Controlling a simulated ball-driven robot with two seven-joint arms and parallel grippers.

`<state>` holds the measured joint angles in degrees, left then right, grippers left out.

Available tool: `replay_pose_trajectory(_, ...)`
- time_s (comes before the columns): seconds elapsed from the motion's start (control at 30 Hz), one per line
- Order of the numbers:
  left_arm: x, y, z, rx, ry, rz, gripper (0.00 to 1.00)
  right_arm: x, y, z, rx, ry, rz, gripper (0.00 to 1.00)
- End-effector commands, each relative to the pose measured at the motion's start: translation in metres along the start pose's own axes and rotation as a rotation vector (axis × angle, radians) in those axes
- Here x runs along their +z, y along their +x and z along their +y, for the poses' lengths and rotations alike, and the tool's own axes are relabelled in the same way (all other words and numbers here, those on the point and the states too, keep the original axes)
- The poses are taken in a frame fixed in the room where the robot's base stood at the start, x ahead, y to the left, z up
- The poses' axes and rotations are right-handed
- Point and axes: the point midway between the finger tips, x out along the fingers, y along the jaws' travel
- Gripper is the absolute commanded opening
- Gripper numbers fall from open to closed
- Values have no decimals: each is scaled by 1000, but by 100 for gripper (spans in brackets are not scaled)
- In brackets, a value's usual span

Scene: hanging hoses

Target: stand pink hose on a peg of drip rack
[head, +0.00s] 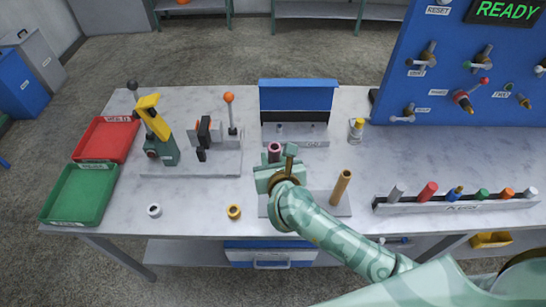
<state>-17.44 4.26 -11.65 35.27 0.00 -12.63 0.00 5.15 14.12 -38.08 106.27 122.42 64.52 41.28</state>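The pink hose (274,149) shows only its upper end, with a dark opening, just behind my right gripper (276,166). Its lower part is hidden by the gripper. The fingers are close around or beside the hose; I cannot tell whether they grip it. A blue-backed stand with a pale, labelled base (297,141) and two short pegs, which looks like the drip rack, stands just beyond. Both pegs look bare. My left gripper is not in view.
A tan hose (341,187) stands on a grey plate (332,210) partly under my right arm. A yellow ring (234,212) and a white ring (154,211) lie left. A rack (455,206) of coloured pieces is at right. Red (105,139) and green (80,193) trays are at far left.

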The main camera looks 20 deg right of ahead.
Motion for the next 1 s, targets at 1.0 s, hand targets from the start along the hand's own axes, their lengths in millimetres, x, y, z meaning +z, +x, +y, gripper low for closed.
replay_pose_trajectory(1.0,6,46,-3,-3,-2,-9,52,-51,21,0,0,0,0,3)
